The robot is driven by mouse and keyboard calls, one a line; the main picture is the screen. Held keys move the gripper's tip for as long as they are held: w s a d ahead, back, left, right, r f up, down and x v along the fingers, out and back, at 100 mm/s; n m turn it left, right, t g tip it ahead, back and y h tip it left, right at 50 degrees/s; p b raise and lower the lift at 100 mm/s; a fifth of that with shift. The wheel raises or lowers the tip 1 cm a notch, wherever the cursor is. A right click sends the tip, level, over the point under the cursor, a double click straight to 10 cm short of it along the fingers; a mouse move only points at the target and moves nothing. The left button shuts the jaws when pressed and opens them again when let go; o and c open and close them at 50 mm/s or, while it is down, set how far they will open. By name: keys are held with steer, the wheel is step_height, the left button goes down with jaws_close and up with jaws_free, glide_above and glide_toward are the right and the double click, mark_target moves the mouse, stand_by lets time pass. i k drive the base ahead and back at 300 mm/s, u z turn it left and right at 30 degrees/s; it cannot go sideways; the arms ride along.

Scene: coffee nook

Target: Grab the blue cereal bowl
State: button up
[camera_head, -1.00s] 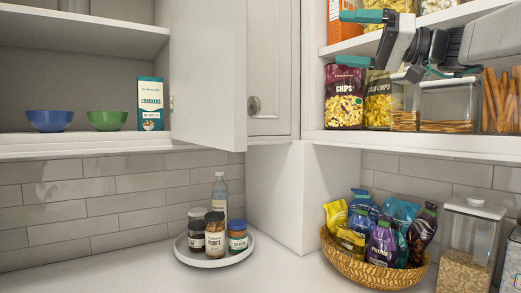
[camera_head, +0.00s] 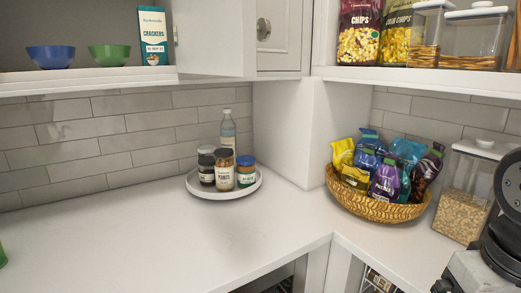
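The blue cereal bowl (camera_head: 51,57) sits upright on the cabinet shelf at the upper left, to the left of a green bowl (camera_head: 109,55). The two bowls stand side by side with a gap between them. My gripper is not in view. A dark part of my arm shows at the lower right edge, far from the blue bowl.
A crackers box (camera_head: 154,37) stands right of the bowls, near the open cabinet door (camera_head: 215,35). Below, a round tray (camera_head: 193,185) holds jars and a bottle (camera_head: 228,130). A wicker basket (camera_head: 372,208) of packets stands at right. The left counter (camera_head: 110,240) is mostly clear.

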mark_target(47, 58)
steer(key=u, duration=1.4)
